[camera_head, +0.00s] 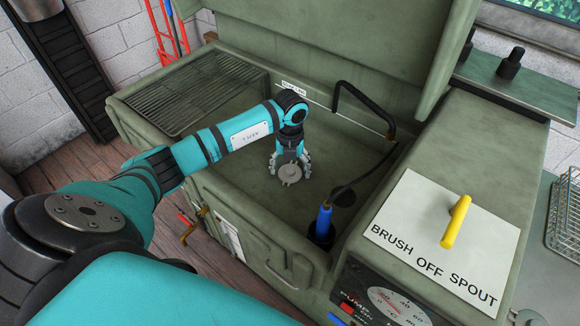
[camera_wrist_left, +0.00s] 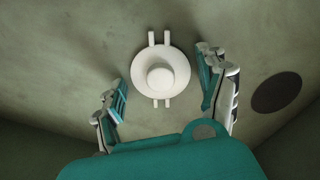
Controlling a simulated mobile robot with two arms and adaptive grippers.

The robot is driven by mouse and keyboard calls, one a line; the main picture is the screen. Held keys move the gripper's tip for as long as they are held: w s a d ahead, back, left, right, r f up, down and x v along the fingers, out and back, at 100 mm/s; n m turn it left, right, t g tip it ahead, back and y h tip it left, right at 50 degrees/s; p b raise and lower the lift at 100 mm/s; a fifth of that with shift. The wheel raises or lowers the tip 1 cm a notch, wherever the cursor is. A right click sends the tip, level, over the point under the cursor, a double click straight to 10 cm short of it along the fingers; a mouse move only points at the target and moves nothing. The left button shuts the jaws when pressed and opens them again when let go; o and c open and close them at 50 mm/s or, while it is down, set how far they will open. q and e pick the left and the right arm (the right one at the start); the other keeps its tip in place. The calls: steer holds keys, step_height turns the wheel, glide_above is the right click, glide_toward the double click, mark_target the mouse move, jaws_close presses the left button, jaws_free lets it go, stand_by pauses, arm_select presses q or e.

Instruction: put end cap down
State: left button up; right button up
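The end cap (camera_head: 290,174) is a pale grey round part with a raised hub and small lugs, on the floor of the green wash basin. It also shows in the left wrist view (camera_wrist_left: 143,84), with its pairs of lugs at top and bottom. My left gripper (camera_head: 289,166) points down right over it. Its fingers stand apart on either side of the cap, and the wrist view shows a gap between each finger and the rim. My right gripper is not in view.
A wire rack (camera_head: 205,90) fills the basin's left side. A black bent spout (camera_head: 362,104) and a blue-handled brush (camera_head: 323,222) are at the right. A dark drain hole (camera_wrist_left: 276,92) lies right of the cap. The basin floor around the cap is clear.

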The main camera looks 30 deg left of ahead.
mark_target(290, 170)
arm_select(q)
steer(key=shift+o, duration=0.4)
steer(key=shift+r, duration=0.1)
steer(key=shift+r, duration=0.2)
step_height(290, 170, up, 12)
steer(key=shift+b, duration=0.45)
steer(key=shift+f, duration=0.15)
